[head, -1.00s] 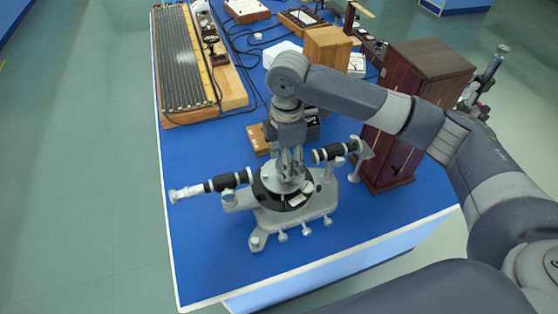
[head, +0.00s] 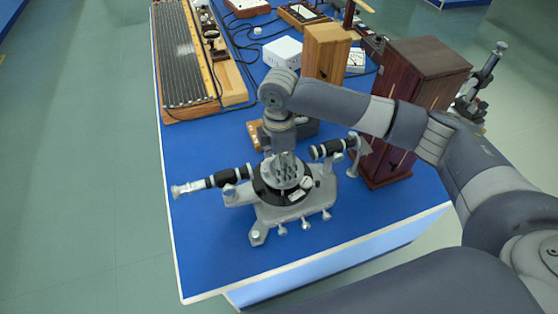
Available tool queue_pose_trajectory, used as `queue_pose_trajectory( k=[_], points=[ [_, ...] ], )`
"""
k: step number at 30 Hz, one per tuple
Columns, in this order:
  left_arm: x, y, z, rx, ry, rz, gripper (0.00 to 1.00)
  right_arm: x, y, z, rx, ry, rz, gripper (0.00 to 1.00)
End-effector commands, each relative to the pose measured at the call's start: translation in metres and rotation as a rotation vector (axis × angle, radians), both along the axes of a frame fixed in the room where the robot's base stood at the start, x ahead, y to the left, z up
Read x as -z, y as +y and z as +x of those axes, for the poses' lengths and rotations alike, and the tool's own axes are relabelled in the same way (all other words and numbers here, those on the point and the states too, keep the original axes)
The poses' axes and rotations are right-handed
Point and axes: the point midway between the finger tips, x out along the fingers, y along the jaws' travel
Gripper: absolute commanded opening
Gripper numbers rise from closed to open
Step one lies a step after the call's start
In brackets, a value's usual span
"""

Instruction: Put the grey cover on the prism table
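The spectrometer (head: 268,216) stands near the front of the blue bench, with a black ring around its middle and a tube on each side. A round grey piece (head: 284,184), which looks like the grey cover, sits at its centre over the prism table. The prism table itself is hidden beneath it. My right gripper (head: 286,170) comes down from above, with its fingers right at the grey piece. The fingers overlap the grey piece in colour and position, so I cannot tell whether they grip it. My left gripper is not in view.
A dark wooden cabinet (head: 420,80) stands to the right of the spectrometer, under my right arm. A light wooden box (head: 325,55), a white box (head: 283,51) and a long wired board (head: 185,60) lie behind. The bench's front left is clear.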

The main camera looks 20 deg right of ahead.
Motion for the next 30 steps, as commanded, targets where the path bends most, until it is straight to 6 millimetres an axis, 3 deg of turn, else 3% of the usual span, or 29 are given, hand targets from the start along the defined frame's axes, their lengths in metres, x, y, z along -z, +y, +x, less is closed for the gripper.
queue_pose_trajectory(
  k=[9, 14, 24, 30],
  points=[
    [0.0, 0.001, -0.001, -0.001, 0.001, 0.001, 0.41, -0.001, 0.0, 0.0, 0.0, 0.0, 0.0, 0.74],
    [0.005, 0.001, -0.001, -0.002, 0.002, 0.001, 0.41, -0.012, 0.001, 0.001, 0.0, -0.002, 0.002, 0.74],
    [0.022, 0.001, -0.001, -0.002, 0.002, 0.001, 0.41, -0.082, 0.001, 0.001, 0.0, -0.005, 0.002, 0.74],
    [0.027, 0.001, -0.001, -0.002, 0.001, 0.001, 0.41, -0.112, 0.0, 0.0, 0.0, -0.001, 0.001, 0.74]
  ],
)
